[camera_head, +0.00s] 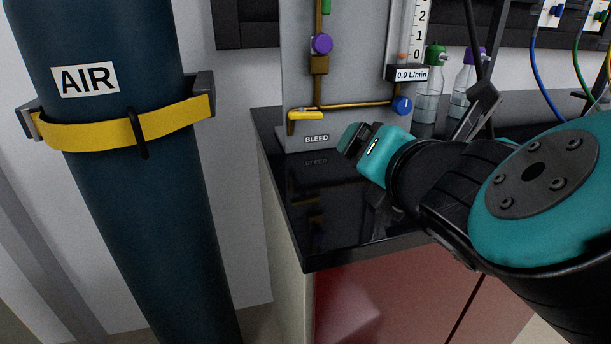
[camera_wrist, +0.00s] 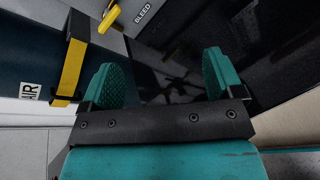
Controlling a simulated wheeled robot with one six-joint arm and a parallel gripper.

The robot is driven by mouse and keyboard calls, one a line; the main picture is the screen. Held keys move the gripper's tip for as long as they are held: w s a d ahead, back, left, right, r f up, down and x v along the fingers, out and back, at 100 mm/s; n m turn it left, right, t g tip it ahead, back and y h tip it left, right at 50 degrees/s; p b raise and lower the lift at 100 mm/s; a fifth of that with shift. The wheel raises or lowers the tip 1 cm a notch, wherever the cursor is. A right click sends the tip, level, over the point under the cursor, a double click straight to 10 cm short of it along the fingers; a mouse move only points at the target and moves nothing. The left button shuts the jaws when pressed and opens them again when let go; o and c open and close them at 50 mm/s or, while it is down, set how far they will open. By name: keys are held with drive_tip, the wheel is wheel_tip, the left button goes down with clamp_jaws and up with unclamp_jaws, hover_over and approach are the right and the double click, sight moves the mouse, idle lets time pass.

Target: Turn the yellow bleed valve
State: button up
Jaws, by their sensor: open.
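The yellow bleed valve (camera_head: 306,115) is a small lever on a grey panel (camera_head: 350,60), just above the BLEED label (camera_head: 316,139). Its handle lies about level in the head view. In the wrist view the yellow valve (camera_wrist: 109,19) shows at the top, ahead of and left of the fingertips. My gripper (camera_head: 354,142) is a little right of and below the valve in the head view, apart from it. In the wrist view my gripper (camera_wrist: 163,80) has its two teal fingers wide apart with nothing between them.
A dark AIR cylinder (camera_head: 110,190) with a yellow strap (camera_head: 90,135) stands at the left. A black benchtop (camera_head: 330,215) lies below the panel. A purple knob (camera_head: 321,44), a blue knob (camera_head: 402,105), a flowmeter (camera_head: 407,72) and bottles (camera_head: 430,95) are nearby.

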sight(307, 119)
drive_tip(key=a+n+t+y+b, duration=0.1)
drive_tip(key=n, duration=0.1)
drive_tip(key=s+a+n+t+b, duration=0.1)
drive_tip(key=n, duration=0.1)
drive_tip(key=s+a+n+y+b, duration=0.1)
drive_tip(key=a+n, duration=0.1)
drive_tip(key=shift+a+f+n+t+y, duration=0.1)
drive_tip(key=shift+f+n+t+y, duration=0.2)
drive_tip(key=shift+f+n+t, duration=0.1)
drive_tip(key=shift+a+r+n, duration=0.15)
drive_tip(key=shift+r+n, duration=0.15)
drive_tip(key=shift+a+r, duration=0.1)
drive_tip(key=shift+r, duration=0.15)
drive_tip(key=p, duration=0.1)
drive_tip(key=w+p, duration=0.1)
drive_tip(key=p, duration=0.1)
drive_tip(key=shift+w+a+r, duration=0.1)
drive_tip(key=shift+a+r, duration=0.05)
drive_tip(key=shift+r, duration=0.15)
drive_tip(key=w+p, duration=0.1)
drive_tip(key=p, duration=0.2)
drive_tip(key=shift+w+a, duration=0.15)
drive_tip(key=shift+w, duration=0.05)
drive_tip(key=p+x, duration=0.1)
drive_tip(key=x, duration=0.6)
drive_tip(key=p+x, duration=0.2)
drive_tip(key=x, duration=0.5)
drive_tip(key=shift+w+a+f+p, duration=0.15)
drive_tip(key=shift+w+f+p, duration=0.05)
drive_tip(key=shift+w+p, duration=0.1)
